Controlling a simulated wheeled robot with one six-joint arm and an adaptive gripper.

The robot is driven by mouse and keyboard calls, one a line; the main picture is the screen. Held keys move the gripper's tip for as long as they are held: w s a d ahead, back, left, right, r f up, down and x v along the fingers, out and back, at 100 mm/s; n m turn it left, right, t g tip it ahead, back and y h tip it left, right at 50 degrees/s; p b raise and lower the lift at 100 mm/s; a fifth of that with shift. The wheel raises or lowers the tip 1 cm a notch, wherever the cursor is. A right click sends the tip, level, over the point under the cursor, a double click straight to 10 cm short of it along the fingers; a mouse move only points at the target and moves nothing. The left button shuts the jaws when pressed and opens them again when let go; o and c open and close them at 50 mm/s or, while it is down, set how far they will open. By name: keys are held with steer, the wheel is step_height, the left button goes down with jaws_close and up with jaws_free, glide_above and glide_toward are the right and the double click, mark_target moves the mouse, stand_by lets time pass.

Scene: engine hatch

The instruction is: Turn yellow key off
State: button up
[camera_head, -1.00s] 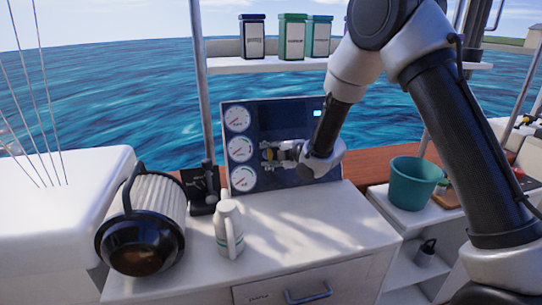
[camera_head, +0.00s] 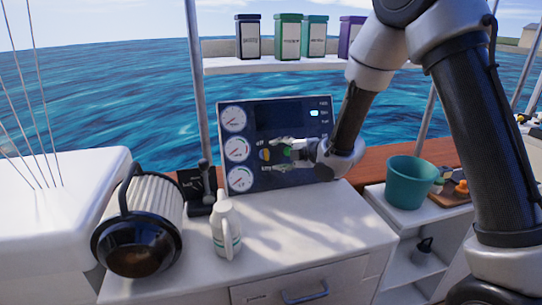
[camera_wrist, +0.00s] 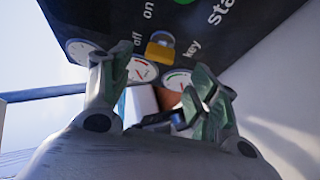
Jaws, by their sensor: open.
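The yellow key (camera_head: 264,154) sits on the dark instrument panel (camera_head: 285,116), right of the gauges. In the wrist view the yellow key (camera_wrist: 160,50) shows close up, between the printed words "off", "on" and "key". Which word it points at I cannot tell for sure. My gripper (camera_head: 286,150) is at the panel, just right of the key in the head view. In the wrist view my gripper (camera_wrist: 158,74) has its greenish fingers spread wide and empty, with the key beyond the gap between them and apparently untouched.
A white jug (camera_head: 226,232) and a black lever (camera_head: 205,185) stand left of the panel's front. A large ribbed cylinder (camera_head: 150,225) lies further left. A teal bucket (camera_head: 408,182) stands at the right. Several canisters (camera_head: 288,38) line the shelf above.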

steer(key=v, duration=0.5)
steer(key=shift+s, duration=0.15)
